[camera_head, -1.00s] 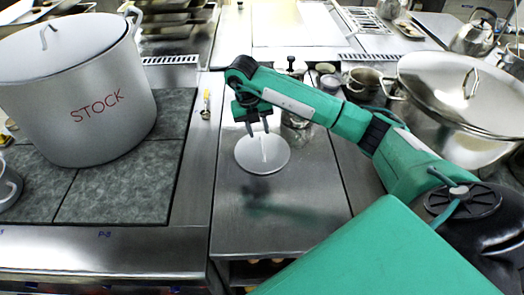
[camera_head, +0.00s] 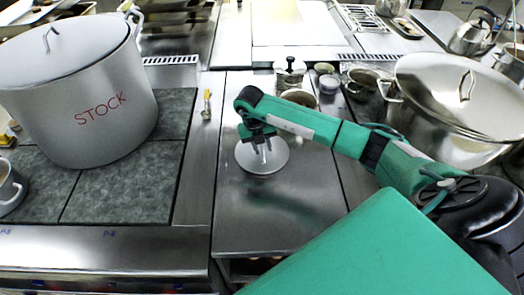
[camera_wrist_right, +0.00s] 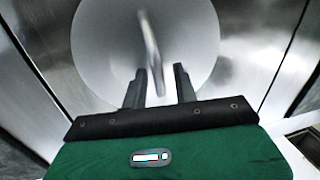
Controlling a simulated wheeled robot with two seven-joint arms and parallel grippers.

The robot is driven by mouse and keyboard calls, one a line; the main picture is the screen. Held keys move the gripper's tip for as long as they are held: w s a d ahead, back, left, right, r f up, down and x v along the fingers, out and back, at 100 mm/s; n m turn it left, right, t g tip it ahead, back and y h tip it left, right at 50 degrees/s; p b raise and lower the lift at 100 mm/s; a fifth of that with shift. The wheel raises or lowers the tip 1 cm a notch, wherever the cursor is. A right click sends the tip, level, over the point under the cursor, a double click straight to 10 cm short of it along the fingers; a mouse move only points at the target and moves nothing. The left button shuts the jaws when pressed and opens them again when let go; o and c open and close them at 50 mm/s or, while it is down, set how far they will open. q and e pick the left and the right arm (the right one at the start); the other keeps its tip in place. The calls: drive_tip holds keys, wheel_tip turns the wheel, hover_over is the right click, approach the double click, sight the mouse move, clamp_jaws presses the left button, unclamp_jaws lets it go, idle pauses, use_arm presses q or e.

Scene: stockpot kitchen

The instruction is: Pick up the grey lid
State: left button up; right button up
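The grey lid (camera_head: 262,166), a round flat disc with a thin upright handle, lies on the steel counter in the middle of the head view. It also fills the top of the right wrist view (camera_wrist_right: 100,50). My right gripper (camera_head: 262,151) is over the lid, pointing down. In the right wrist view the gripper (camera_wrist_right: 159,84) is open, its two fingers apart, with the lid's handle (camera_wrist_right: 149,45) showing between them. I cannot tell whether a finger touches the handle. My left gripper is not in view.
A large pot marked STOCK (camera_head: 95,110), with a lid on it, stands on the dark tiles at left. A big lidded steel pan (camera_head: 455,100) is at right. A moka pot (camera_head: 289,72) and small pots stand behind my right arm. The counter front (camera_head: 270,220) is clear.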

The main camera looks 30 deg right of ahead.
clamp_jaws()
drive_tip(key=shift+r, duration=0.1)
